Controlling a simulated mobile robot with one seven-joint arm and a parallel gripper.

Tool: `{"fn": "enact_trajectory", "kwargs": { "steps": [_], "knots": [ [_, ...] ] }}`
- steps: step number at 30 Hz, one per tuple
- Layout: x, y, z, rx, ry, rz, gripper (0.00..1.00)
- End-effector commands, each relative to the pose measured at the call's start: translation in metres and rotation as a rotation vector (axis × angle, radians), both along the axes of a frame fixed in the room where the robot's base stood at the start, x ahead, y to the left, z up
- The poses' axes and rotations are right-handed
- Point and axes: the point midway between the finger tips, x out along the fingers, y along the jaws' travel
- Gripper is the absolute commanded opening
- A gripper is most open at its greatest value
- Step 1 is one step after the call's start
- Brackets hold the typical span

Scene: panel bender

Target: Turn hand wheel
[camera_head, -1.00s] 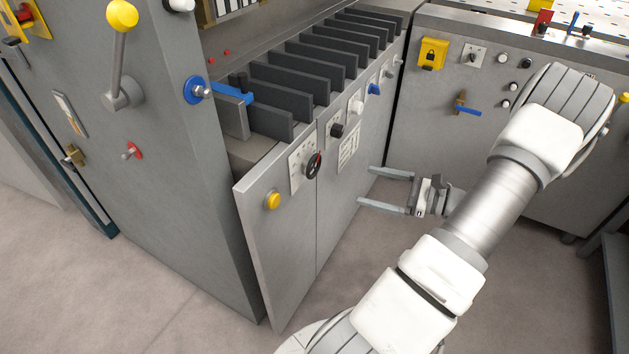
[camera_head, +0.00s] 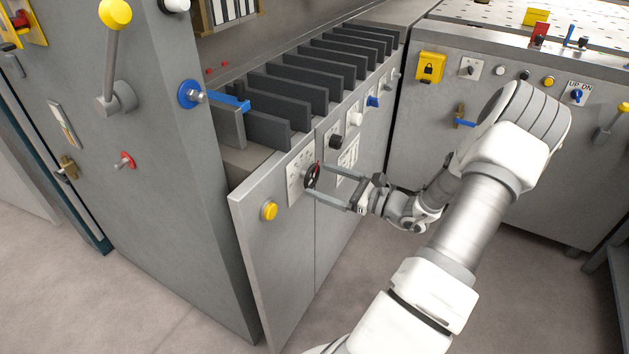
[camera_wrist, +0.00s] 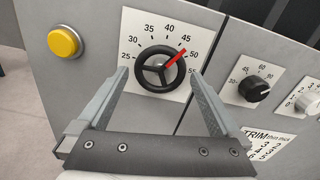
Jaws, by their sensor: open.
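The hand wheel (camera_head: 312,176) is a small black three-spoked wheel on a white dial plate on the front of the grey machine. In the wrist view the hand wheel (camera_wrist: 160,69) has a red pointer (camera_wrist: 176,57) aimed between 45 and 50 on the scale. My gripper (camera_head: 320,181) is open, with its fingertips close to the wheel. In the wrist view my gripper (camera_wrist: 159,78) has one finger on each side of the wheel, with nothing clamped between them. I cannot tell whether the fingertips touch the panel.
A yellow button (camera_wrist: 64,41) is left of the wheel, and a black knob (camera_wrist: 255,88) with its own scale is to the right. Dark upright plates (camera_head: 297,90) line the machine's top. Open floor (camera_head: 350,250) lies in front of the panel.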

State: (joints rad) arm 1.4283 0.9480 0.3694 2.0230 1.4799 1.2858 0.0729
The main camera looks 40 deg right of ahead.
Motion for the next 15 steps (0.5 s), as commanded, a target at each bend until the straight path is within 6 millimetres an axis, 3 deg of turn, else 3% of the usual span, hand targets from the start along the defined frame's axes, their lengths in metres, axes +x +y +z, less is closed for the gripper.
{"fn": "enact_trajectory", "kwargs": {
  "steps": [6, 15],
  "knots": [
    [0.024, 0.010, -0.001, -0.001, 0.000, 0.000, 1.00],
    [0.029, 0.012, 0.000, -0.001, -0.001, -0.001, 1.00]
  ]
}}
